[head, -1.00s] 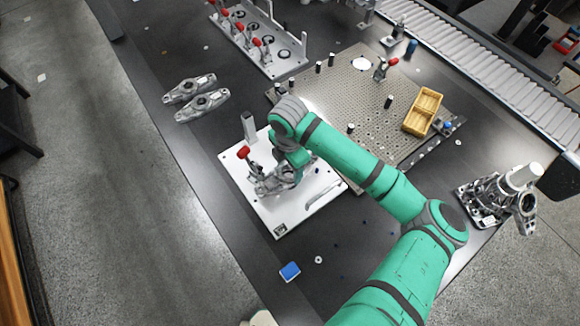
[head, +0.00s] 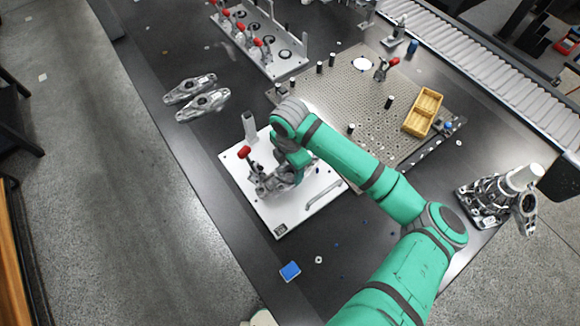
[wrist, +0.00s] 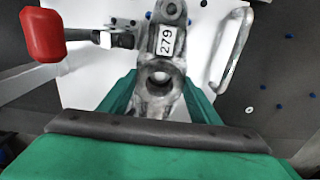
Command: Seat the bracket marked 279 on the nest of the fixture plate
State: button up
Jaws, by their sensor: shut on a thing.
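The bracket marked 279 (wrist: 160,75) is a grey metal casting with a round bore; its white label shows in the wrist view. My gripper (wrist: 158,108) is shut on it, with a green finger on each side of the bore. The white fixture plate (head: 290,222) lies on the dark table, and the bracket is over it in the head view. A red-handled clamp (wrist: 43,36) stands left of the bracket in the wrist view; it also shows in the head view (head: 243,152). The nest is hidden under the bracket and my gripper, so I cannot tell whether they touch.
Two similar brackets (head: 203,104) lie left of the perforated plate (head: 345,92). A grey post (head: 249,127) rises at the fixture plate's back edge. A curved handle (wrist: 232,48) is right of the bracket. A blue block (head: 290,271) lies in front.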

aim_at(290, 176)
jog(key=shift+f, duration=1.15)
dwell(0.4)
jog(key=o, duration=1.6)
jog(key=shift+c, duration=0.2)
notch_tip(290, 176, up, 11)
jog(key=shift+f, duration=0.1)
